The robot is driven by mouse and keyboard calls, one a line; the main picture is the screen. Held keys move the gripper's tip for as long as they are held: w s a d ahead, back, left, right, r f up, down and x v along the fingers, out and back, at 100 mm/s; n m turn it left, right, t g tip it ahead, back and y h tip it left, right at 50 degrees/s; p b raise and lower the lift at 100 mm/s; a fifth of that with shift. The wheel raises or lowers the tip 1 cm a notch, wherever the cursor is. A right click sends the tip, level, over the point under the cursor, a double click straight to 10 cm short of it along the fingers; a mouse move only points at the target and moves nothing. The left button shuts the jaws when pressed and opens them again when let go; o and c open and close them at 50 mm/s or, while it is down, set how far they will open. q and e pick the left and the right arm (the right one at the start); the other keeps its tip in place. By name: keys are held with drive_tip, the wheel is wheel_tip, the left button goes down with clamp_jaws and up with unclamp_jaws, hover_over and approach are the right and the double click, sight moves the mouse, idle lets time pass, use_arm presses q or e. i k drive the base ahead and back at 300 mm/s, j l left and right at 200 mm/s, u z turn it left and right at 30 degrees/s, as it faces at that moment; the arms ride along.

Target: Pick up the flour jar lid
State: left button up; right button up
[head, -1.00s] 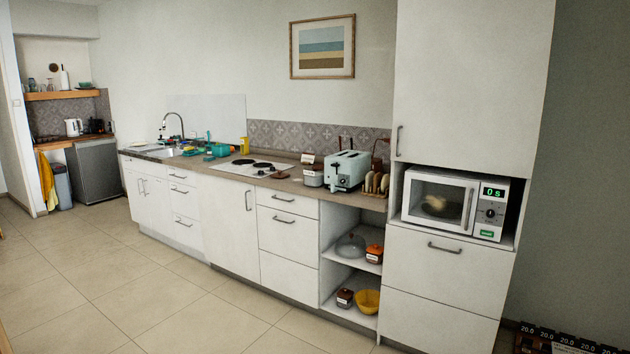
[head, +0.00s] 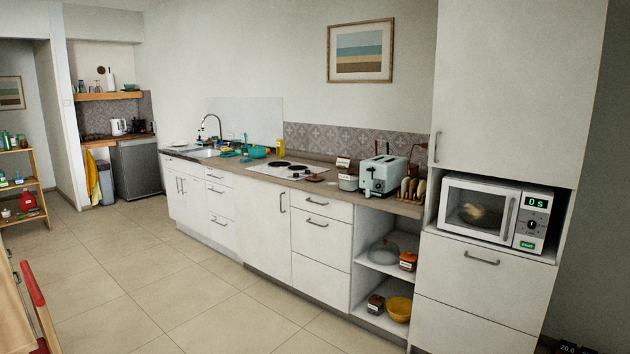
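Several small lidded jars are in view, but their labels are too small to read, so I cannot tell which one is flour. A pale jar with a dark top (head: 348,180) stands on the counter, left of the toaster. An orange jar (head: 407,262) sits on the upper open shelf under the counter. A brown jar (head: 375,305) sits on the lower shelf beside a yellow bowl (head: 399,308). I cannot make out a loose flour jar lid. Neither of my grippers is in view.
The counter (head: 325,184) holds a toaster (head: 383,176), a hob (head: 288,170) and a sink. A microwave (head: 490,212) is at right. A wooden shelf (head: 20,185) stands far left. A red-edged wooden piece (head: 34,295) is near left. The tiled floor (head: 190,285) is clear.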

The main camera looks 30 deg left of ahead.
sight(314, 178)
drive_tip(key=i+j+u, duration=1.15)
drive_tip(key=i+u, duration=0.4)
drive_tip(key=i, duration=0.15)
drive_tip(key=i+j+z, duration=0.15)
drive_tip(key=i, duration=0.35)
drive_tip(key=i+z, duration=0.15)
drive_tip(key=i, duration=0.4)
drive_tip(key=i+j+z, duration=0.15)
drive_tip(key=i, duration=0.35)
drive_tip(key=i+j+z, duration=0.35)
drive_tip(key=i+z, duration=0.15)
drive_tip(key=i+j+z, duration=0.7)
drive_tip(key=j+z, duration=0.3)
drive_tip(key=j, duration=0.15)
drive_tip(key=i+j+z, duration=0.15)
drive_tip(key=j, duration=0.25)
drive_tip(key=i+j+z, duration=0.15)
drive_tip(key=j, duration=0.2)
drive_tip(key=k, duration=0.05)
